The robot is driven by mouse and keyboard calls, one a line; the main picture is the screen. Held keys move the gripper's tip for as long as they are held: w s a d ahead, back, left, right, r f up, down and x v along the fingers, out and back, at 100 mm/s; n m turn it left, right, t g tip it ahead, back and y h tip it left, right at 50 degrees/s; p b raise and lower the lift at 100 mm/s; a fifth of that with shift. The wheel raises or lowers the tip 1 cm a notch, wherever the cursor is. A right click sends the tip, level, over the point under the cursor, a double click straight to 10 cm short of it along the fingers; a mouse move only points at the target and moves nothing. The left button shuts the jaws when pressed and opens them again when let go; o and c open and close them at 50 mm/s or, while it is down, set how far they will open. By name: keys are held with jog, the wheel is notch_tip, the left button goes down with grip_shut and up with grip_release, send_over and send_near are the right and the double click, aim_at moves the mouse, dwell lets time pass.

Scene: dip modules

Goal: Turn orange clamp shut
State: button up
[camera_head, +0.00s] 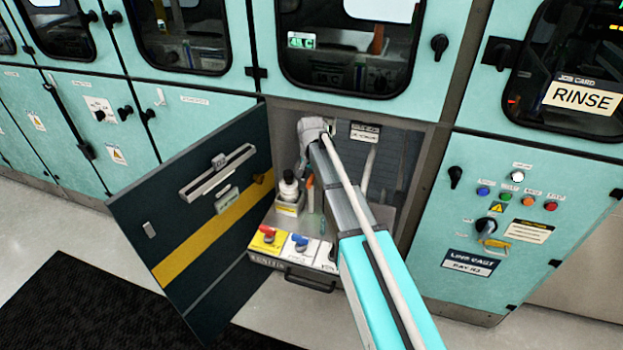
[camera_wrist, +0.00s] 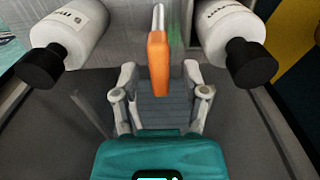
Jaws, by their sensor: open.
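The orange clamp (camera_wrist: 158,66) shows in the wrist view as an orange lever with a pale metal rod at its upper end. In the head view an orange upright piece (camera_head: 310,194) stands inside the open cabinet, beside my arm. My gripper (camera_wrist: 160,82) is open, with one finger on each side of the orange lever in the wrist view. I see no contact between the fingers and the lever, and cannot tell the depth between them.
Two white bottles with black caps, left (camera_wrist: 68,40) and right (camera_wrist: 232,42), flank the lever. The dark cabinet door (camera_head: 190,215) stands open at left. A pull-out tray with a handle (camera_head: 308,281) carries red (camera_head: 268,236) and blue (camera_head: 300,242) knobs.

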grip_shut()
jog(key=shift+n, duration=0.3)
jog(key=n, duration=0.3)
jog(key=shift+a, duration=0.1)
jog(key=n, duration=0.4)
jog(key=shift+a+n, duration=0.15)
jog(key=shift+n, duration=0.25)
jog(key=n, duration=0.4)
jog(key=shift+s+n, duration=0.1)
jog(key=shift+n, duration=0.2)
jog(key=shift+s+a+n, duration=0.1)
jog(key=shift+a+n, duration=0.05)
jog(key=shift+n, duration=2.35)
